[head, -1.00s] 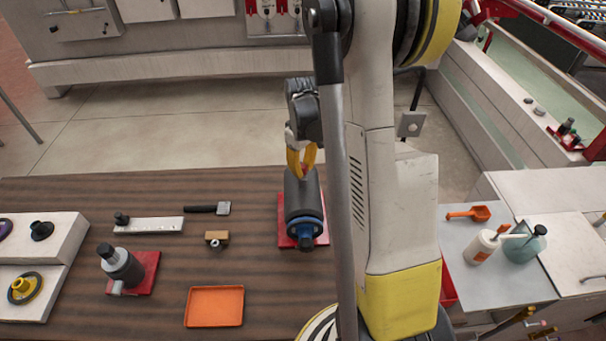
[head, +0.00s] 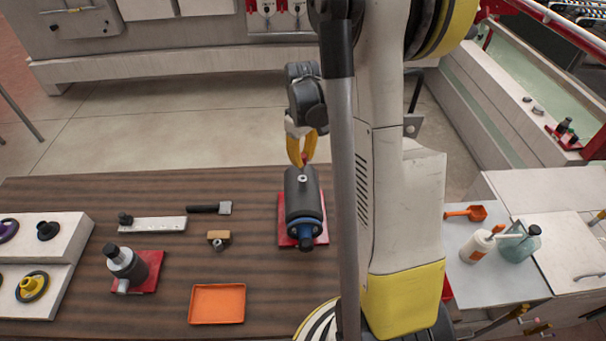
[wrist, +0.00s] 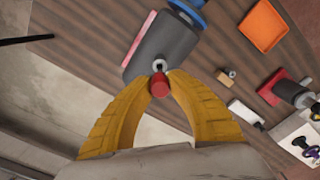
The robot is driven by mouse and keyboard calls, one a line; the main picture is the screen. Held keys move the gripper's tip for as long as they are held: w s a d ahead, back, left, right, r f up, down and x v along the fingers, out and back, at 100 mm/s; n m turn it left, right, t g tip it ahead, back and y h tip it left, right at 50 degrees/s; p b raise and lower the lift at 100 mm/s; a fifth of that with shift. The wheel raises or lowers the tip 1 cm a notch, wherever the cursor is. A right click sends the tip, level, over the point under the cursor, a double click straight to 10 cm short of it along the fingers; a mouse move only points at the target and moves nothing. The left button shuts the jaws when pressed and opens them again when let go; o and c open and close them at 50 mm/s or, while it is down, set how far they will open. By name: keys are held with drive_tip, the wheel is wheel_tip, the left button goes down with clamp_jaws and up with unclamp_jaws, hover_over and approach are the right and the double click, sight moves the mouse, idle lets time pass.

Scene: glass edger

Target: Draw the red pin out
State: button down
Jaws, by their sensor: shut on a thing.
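The red pin (wrist: 159,87) is pinched between the yellow fingertips of my gripper (wrist: 160,80) in the wrist view. In the head view a bit of the red pin (head: 304,157) shows at the tips of my gripper (head: 302,155). The dark grey cylinder (head: 304,198) with a blue collar (head: 304,226) lies on a red plate (head: 284,233). A pale ring with a dark hole (head: 303,178) shows on top of the cylinder, and also in the wrist view (wrist: 159,65). The pin appears clear of the hole and just above it.
An orange tray (head: 217,304), a small wooden block (head: 218,236), a metal bar (head: 152,224) and a brush-like tool (head: 210,208) lie on the brown striped table. Table between them is bare.

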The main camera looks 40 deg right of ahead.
drive_tip(key=shift+r, duration=0.1)
drive_tip(key=shift+r+p, duration=1)
drive_tip(key=shift+r, duration=0.95)
